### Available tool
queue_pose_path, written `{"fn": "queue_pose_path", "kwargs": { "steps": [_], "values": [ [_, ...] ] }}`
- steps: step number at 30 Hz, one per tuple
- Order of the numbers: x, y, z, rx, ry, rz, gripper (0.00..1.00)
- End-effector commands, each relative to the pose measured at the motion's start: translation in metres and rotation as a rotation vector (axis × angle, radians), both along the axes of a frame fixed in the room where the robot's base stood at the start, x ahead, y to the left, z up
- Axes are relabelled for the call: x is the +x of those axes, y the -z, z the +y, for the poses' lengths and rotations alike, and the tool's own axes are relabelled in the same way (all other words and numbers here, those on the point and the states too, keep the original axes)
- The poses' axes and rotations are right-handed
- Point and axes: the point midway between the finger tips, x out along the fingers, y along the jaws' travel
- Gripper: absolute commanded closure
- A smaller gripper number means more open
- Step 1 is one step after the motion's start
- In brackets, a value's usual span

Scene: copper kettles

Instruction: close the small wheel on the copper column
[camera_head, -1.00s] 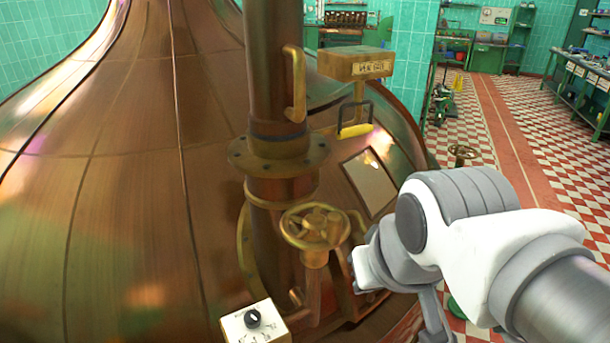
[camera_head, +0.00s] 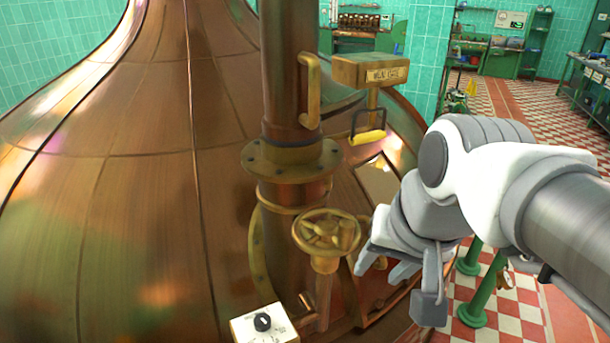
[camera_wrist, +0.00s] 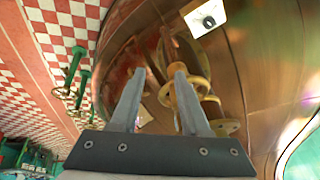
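The small brass handwheel (camera_head: 326,232) sits on a short stem in front of the copper column (camera_head: 287,90), below its bolted flange. My gripper (camera_head: 389,268) is just right of the wheel and slightly lower in the head view, fingers pointing toward it, apart from it as far as I can tell. In the wrist view my gripper (camera_wrist: 158,68) has its two fingers spread with a gap between them and nothing held. Brass rings, seemingly the wheel and fittings of the column, show partly hidden behind the right finger there. How far the wheel is turned cannot be told.
A white box with a black knob (camera_head: 263,323) stands at the lower front. A brass handle (camera_head: 310,90) and a brass sign box (camera_head: 370,70) are above the wheel. The copper kettle (camera_head: 140,210) fills the left. Green posts (camera_head: 472,295) stand on the checkered floor at right.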

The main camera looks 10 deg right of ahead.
Motion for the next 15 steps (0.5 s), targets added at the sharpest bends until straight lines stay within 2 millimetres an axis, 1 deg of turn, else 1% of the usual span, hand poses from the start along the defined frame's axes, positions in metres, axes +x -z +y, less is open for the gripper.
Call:
{"fn": "queue_pose_path", "kwargs": {
  "steps": [1, 6, 12, 15],
  "values": [
    [0.009, -0.015, -0.003, 0.064, 0.111, 0.036, 0.54],
    [0.034, -0.050, -0.012, 0.291, 0.524, 0.172, 0.54],
    [0.067, -0.086, -0.027, 0.511, 0.994, 0.343, 0.54],
    [0.081, -0.098, -0.036, 0.589, 1.192, 0.417, 0.54]
  ]
}}
